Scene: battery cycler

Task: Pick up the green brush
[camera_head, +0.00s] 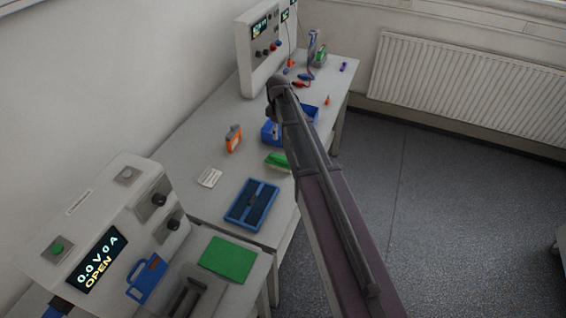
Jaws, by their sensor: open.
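A green brush (277,160), with a pale strip along its lower edge, appears to lie on the grey-white bench, just left of my arm. It sits between the blue tray with dark compartments and a blue bin (270,132). My arm crosses the middle of the view from the lower right, up to a dark rounded joint above the bench. I cannot make out my gripper or its fingers, so their place relative to the brush does not show. My arm passes close to the brush's right end in the picture.
An orange bottle-like item (233,139), a pale card (209,177) and the blue tray (238,217) are near the brush. A green mat (228,258) lies nearer. A cycler reading OPEN (96,262) stands lower left; another instrument (245,55) stands at the back.

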